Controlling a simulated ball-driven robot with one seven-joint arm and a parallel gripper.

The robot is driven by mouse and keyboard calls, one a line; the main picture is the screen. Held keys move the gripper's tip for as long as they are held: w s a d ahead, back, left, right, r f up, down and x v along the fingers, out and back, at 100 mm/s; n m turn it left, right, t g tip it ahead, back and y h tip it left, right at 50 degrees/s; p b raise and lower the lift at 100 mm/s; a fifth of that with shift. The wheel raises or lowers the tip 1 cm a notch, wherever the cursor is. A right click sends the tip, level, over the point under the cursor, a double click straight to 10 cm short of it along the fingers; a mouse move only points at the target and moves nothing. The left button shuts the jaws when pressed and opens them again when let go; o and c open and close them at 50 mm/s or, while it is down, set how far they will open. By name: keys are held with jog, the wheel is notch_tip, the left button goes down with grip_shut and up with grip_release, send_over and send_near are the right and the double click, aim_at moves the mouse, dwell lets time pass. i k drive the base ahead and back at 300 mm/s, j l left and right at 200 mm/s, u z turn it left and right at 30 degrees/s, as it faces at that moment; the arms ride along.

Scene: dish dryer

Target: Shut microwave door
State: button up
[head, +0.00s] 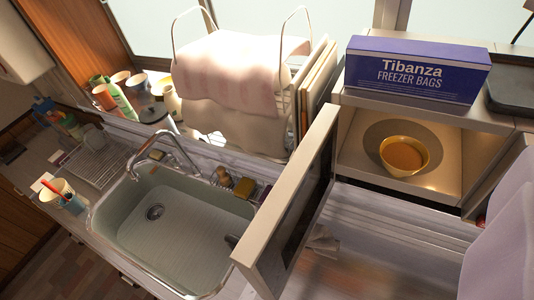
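The microwave (352,174) stands at the right with its cavity lit. Its door (297,205) is wide open, hinged on the microwave's left side and swung out toward me, its free end near the sink's front right. The door shows a pale frame edge and a dark inner panel. A yellow bowl (404,155) with brownish contents sits inside on the round plate (376,140). No gripper fingers show in this view.
A purple freezer bag box (418,68) lies on top of the microwave. The sink (180,232) and faucet (170,150) are left of the door. A cloth-covered dish rack (240,70) stands behind. A pale lilac shape (500,235), unclear to me, fills the right edge.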

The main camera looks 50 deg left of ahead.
aim_at(291, 211)
jog(key=k+j, duration=0.25)
jog(key=j, duration=0.2)
jog(key=k+j, duration=0.25)
jog(key=j, duration=0.15)
jog(key=k+j+z, duration=0.1)
jog(key=k+j, duration=0.2)
jog(key=j, duration=0.15)
jog(key=i+j+z, duration=0.1)
jog(key=i, duration=0.55)
